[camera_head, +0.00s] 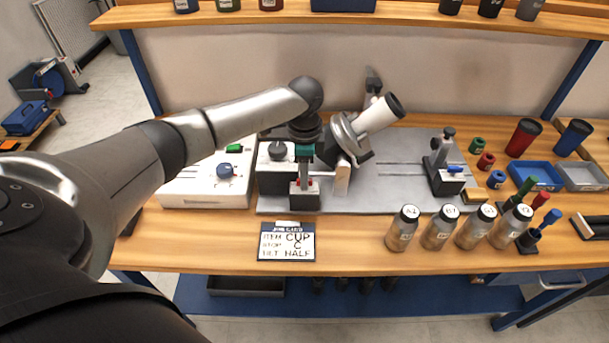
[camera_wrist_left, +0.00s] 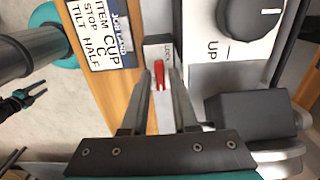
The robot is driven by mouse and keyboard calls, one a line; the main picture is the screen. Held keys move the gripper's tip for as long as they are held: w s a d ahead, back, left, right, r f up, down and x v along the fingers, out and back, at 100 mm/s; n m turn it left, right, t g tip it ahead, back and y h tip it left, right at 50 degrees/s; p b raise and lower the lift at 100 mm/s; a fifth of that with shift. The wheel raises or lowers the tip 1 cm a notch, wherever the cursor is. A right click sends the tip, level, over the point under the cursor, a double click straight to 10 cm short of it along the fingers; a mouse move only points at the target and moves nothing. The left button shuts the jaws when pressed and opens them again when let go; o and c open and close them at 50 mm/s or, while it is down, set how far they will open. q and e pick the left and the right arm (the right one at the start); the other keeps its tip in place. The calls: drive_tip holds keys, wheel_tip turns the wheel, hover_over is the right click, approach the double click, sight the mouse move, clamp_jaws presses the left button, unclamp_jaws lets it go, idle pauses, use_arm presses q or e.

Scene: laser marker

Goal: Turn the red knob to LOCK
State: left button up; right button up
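The red knob (camera_wrist_left: 159,75) is a small bar-shaped lever on a light block in the left wrist view. Its long side runs up and down in that picture. Small print that looks like "LOCK" stands just above its upper end. In the head view the knob (camera_head: 310,183) is a small red spot below my gripper. My left gripper (camera_head: 304,172) comes down from above at the front of the fixture. In the wrist view its two fingers (camera_wrist_left: 160,80) stand on either side of the knob with gaps showing, so it is open.
A dark knob (camera_head: 277,150) on a dark box sits close left of my gripper. A white cup (camera_head: 376,115) is tilted in the fixture behind it. A job card (camera_head: 287,242) lies in front. Bottles (camera_head: 403,229) stand to the right. A white panel (camera_head: 205,187) is left.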

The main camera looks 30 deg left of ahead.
use_arm(q)
clamp_jaws()
idle(0.3)
